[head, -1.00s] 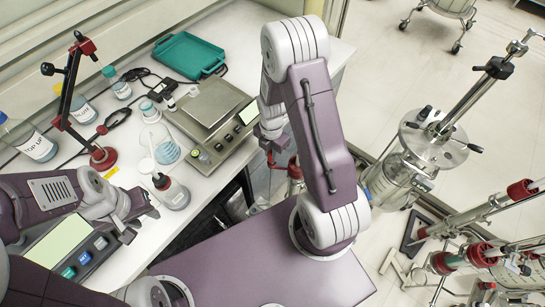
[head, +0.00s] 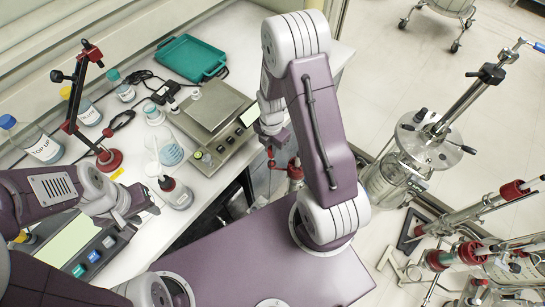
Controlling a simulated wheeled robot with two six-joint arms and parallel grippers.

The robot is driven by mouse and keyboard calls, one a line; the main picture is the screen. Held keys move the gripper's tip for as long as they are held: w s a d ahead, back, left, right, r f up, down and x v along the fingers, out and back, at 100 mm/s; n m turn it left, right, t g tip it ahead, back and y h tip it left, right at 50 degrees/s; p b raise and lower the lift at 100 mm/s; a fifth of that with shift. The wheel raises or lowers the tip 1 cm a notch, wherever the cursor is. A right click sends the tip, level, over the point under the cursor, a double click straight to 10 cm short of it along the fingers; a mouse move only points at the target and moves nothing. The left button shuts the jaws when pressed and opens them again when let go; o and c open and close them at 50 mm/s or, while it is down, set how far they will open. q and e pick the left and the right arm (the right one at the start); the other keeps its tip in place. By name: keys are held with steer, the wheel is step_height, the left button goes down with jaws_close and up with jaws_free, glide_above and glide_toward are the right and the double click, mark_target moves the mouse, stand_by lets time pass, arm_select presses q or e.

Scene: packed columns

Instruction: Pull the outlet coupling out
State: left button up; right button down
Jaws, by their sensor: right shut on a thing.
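My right gripper (head: 281,155) hangs beyond the bench's right edge, below the bent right arm. It is shut on a small red fitting (head: 295,172), which appears to be the outlet coupling. The arm hides most of it, and I cannot tell whether it is joined to anything. My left gripper (head: 143,212) is over the front of the bench, beside a device with coloured buttons; its fingertips are too small and cluttered to judge.
The bench holds a balance (head: 212,115), a green tray (head: 191,58), a red clamp stand (head: 107,158), a flask (head: 168,152) and several bottles. A steel vessel (head: 425,140) and red-clamped columns (head: 515,190) stand at the right. Open floor lies behind them.

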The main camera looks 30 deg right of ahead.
steer(key=shift+r+p, duration=1.7)
steer(key=shift+r, duration=0.4)
